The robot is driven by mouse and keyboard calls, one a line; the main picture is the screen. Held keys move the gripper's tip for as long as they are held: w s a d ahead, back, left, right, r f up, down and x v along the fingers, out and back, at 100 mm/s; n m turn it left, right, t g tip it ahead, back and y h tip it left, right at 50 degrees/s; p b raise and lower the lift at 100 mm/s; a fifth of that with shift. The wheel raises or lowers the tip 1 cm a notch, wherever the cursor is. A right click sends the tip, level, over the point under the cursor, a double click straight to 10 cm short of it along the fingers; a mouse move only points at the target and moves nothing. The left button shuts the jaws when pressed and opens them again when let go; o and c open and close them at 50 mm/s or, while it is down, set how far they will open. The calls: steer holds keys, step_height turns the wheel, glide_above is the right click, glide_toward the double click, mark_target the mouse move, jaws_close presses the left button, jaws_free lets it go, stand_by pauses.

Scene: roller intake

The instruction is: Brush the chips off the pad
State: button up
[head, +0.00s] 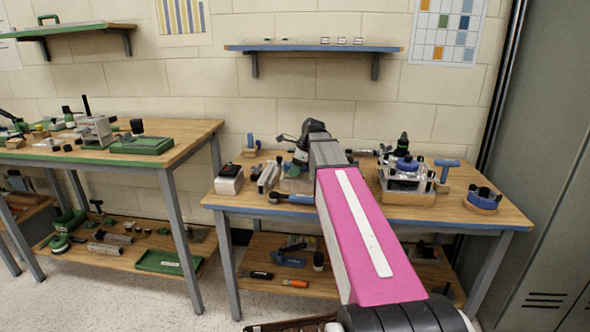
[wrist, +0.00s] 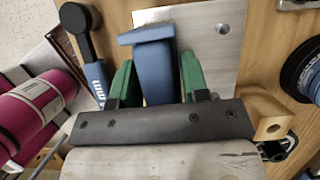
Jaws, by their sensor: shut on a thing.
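My gripper (wrist: 152,75) has green fingers on both sides of a blue block-like piece (wrist: 152,55), which looks like a brush handle, and is shut on it. The piece stands out in front of the fingers, over a pale metal plate (wrist: 205,35) with a screw, which may be the pad. Whether it touches the plate I cannot tell, and its bristles do not show. I can make out no chips. In the head view my arm reaches over the right bench (head: 420,213), and its wrist hides much of the work spot.
A blue-handled tool with a black round head (wrist: 75,18) lies left of the plate. A dark ringed part (wrist: 303,75) is at the right. On the bench, a clear fixture (head: 405,180) and a blue round holder (head: 483,200) stand right of my arm; a white box (head: 229,182) stands left.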

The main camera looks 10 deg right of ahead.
mark_target(287, 169)
steer(key=shift+f, duration=0.25)
steer(key=shift+w+a+r, duration=0.1)
steer(key=shift+w+a, duration=0.15)
steer(key=shift+a, duration=0.55)
steer(key=shift+w+a, duration=0.2)
steer(key=shift+a, duration=0.55)
steer(key=shift+s+d, duration=0.2)
steer(key=shift+d, duration=0.35)
steer(key=shift+s+d, duration=0.15)
steer(key=shift+d, duration=0.35)
steer(key=shift+d, duration=0.1)
steer(key=shift+s+d, duration=0.25)
steer(key=shift+d, duration=0.7)
